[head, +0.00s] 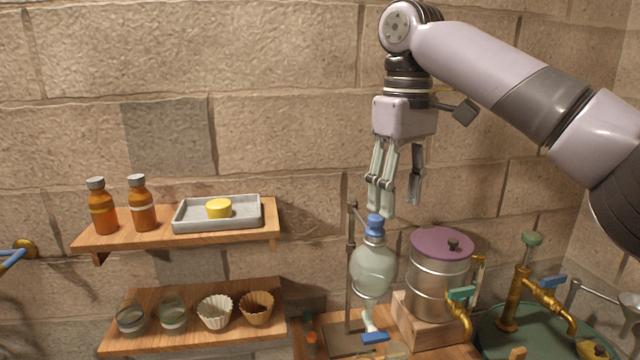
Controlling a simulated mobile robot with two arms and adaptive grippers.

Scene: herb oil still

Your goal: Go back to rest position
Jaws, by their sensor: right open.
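My right gripper (397,198) hangs fingers down in the upper middle right of the head view, its arm coming in from the right. It is open, with nothing between its fingers. It is above a pale glass flask (373,268) with a blue stopper (375,224) and close to it in the picture; I cannot tell the exact gap. My left gripper is not in view.
A metal pot (438,285) with a purple lid (442,244) stands on a wooden block beside the flask. Brass taps (515,298) rise at the right. Wooden shelves (180,236) at left hold bottles (102,210), a tray (245,222) and cups (215,312).

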